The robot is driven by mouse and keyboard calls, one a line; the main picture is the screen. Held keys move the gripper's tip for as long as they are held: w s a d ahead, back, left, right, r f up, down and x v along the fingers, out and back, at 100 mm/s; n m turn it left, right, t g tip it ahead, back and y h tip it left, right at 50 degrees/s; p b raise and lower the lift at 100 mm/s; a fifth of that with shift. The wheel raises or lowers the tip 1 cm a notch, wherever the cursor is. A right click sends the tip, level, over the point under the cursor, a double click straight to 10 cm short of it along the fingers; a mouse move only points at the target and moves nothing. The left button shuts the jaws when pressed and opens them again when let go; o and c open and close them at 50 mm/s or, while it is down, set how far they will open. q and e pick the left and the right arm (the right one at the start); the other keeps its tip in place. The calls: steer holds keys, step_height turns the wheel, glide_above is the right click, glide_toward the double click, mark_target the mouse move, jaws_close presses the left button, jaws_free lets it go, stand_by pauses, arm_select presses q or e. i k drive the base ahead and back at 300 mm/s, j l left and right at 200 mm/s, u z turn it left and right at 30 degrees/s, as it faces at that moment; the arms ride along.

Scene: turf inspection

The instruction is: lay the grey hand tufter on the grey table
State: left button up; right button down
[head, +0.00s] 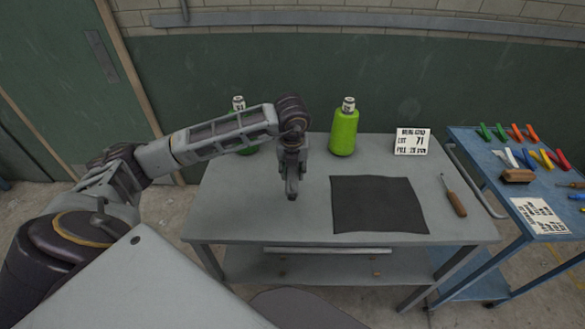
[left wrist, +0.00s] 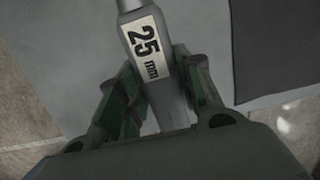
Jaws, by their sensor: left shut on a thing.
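My left gripper (head: 292,188) points down over the left-middle part of the grey table (head: 245,205). It is shut on the grey hand tufter, seen close up in the left wrist view (left wrist: 158,70) as a grey tool with a white "25 mm" label. The fingers, also in the left wrist view (left wrist: 163,88), grip it on both sides. In the head view the tufter is mostly hidden by the gripper, and I cannot tell if it touches the table. My right gripper is not in view.
A black mat (head: 378,204) and a wooden-handled tool (head: 455,198) lie on the table's right part. A blue trolley (head: 480,142) holds coloured tools at right.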

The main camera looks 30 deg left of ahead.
mark_target(261, 192)
steer(key=k, duration=1)
